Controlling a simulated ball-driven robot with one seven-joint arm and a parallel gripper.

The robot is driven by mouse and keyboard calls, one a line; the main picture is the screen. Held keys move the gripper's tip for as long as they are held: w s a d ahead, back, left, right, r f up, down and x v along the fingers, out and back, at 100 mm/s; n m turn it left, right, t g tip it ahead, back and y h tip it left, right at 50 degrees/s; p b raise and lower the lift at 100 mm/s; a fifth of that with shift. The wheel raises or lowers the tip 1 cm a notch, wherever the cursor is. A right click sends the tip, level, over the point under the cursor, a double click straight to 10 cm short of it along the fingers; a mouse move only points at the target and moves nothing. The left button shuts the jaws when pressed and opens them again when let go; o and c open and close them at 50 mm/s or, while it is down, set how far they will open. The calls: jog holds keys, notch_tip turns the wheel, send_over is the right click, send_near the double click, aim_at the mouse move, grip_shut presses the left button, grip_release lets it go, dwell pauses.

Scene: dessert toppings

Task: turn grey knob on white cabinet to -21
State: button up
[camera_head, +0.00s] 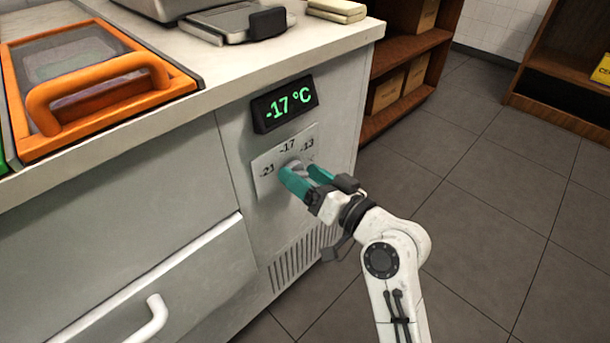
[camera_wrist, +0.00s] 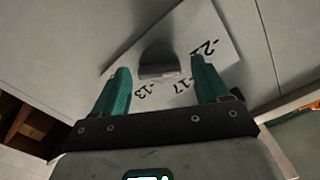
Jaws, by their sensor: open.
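The white cabinet (camera_head: 225,205) carries a dial plate (camera_head: 262,177) marked -21, -17 and -13. The grey knob (camera_head: 297,167) on that plate is mostly hidden behind my fingers in the head view. In the wrist view the grey knob (camera_wrist: 158,63) shows between and beyond my fingertips. My gripper (camera_head: 302,176) is open, its two teal fingers pointing at the plate; it also shows in the wrist view (camera_wrist: 160,78). I cannot tell whether a finger touches the knob. The display (camera_head: 284,103) above the plate reads -17 °C.
An orange-framed lid with a handle (camera_head: 95,85) is on the counter at the left. A scale (camera_head: 235,24) stands at the back of the counter. A drawer handle (camera_head: 150,320) sticks out lower left. Wooden shelves (camera_head: 405,50) stand behind. Floor at right is clear.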

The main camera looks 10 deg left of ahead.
jog(key=p+v, duration=0.2)
jog(key=v, duration=0.8)
jog(key=shift+s+d, duration=0.2)
jog(key=shift+d, duration=0.05)
jog(key=s+d+f+m+g+h, duration=0.1)
jog(key=s+d+f+g+h, duration=0.1)
jog(key=s+d+f+h, duration=0.35)
jog(key=s+d+f+m+g+h, duration=0.1)
jog(key=s+d+f+g+h, duration=0.15)
jog(key=s+d+f, duration=0.6)
jog(key=s+d+f+m+g+h, duration=0.25)
jog(key=s+d+f, duration=0.2)
jog(key=s, duration=0.25)
jog(key=s+d+f+m+g+h, duration=0.1)
jog(key=s+d+f+g+h, duration=0.25)
jog(key=s+d, duration=0.35)
notch_tip(320, 180, up, 34)
jog(key=a+p, duration=0.1)
jog(key=p, duration=3.2)
jog(key=shift+s+f+p, duration=0.15)
jog(key=shift+s+p, duration=0.05)
jog(key=shift+p, duration=0.1)
jog(key=shift+n+t, duration=0.25)
